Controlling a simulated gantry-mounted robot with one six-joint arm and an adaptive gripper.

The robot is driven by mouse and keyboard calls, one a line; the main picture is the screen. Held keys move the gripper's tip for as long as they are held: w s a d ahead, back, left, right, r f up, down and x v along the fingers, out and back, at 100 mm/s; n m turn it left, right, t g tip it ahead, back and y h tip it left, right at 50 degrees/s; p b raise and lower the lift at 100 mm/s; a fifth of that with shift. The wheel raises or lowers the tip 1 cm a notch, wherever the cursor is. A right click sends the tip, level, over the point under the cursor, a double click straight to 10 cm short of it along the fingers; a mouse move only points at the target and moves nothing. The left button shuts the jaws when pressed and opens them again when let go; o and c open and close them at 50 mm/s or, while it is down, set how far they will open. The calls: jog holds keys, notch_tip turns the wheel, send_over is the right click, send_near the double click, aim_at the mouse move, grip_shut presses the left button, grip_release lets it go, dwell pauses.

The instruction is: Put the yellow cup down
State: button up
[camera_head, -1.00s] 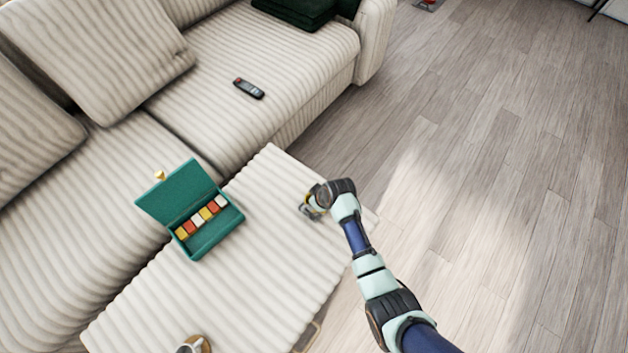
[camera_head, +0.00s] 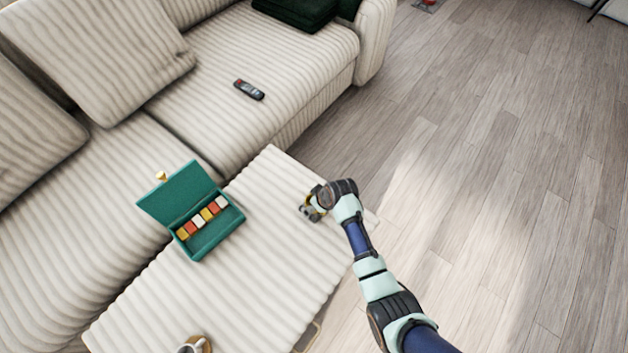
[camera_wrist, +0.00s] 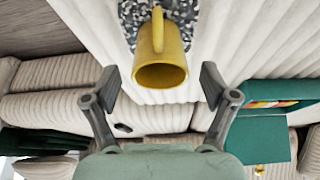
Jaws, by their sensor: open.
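The yellow cup (camera_wrist: 160,68) shows in the wrist view, with its handle toward the top of the picture. It is on or against a dark speckled patch (camera_wrist: 130,14) on the pale ribbed surface. My gripper (camera_wrist: 160,86) is open, with one finger on each side of the cup and visible gaps between. In the head view my gripper (camera_head: 312,208) is low over the far right end of the ribbed table (camera_head: 265,255). There the cup is mostly hidden by my gripper, with only bits of yellow showing.
An open green box (camera_head: 190,205) with several coloured blocks stands on the table's left side. A cup on a round wooden base (camera_head: 197,346) is at the near edge. A remote (camera_head: 249,90) lies on the sofa (camera_head: 225,125). Table space between box and gripper is clear.

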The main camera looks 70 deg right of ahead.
jog(key=p+v, duration=0.4)
jog(key=v, duration=0.6)
jog(key=shift+r+p, duration=0.25)
jog(key=shift+p, duration=0.15)
jog(key=w+a+r+n+t, duration=0.2)
jog(key=w+a+r+t, duration=0.1)
jog(key=w+a+r, duration=0.7)
jog(key=w+a+r+n+t, duration=0.2)
jog(key=w+a+r, duration=0.65)
jog(key=r, duration=0.35)
jog(key=s+a+r+n+t+y, duration=0.1)
jog(key=s+a+r+t+y, duration=0.1)
jog(key=a+r, duration=1)
jog(key=a+t, duration=0.1)
jog(key=a, duration=0.3)
jog(key=shift+t, duration=0.3)
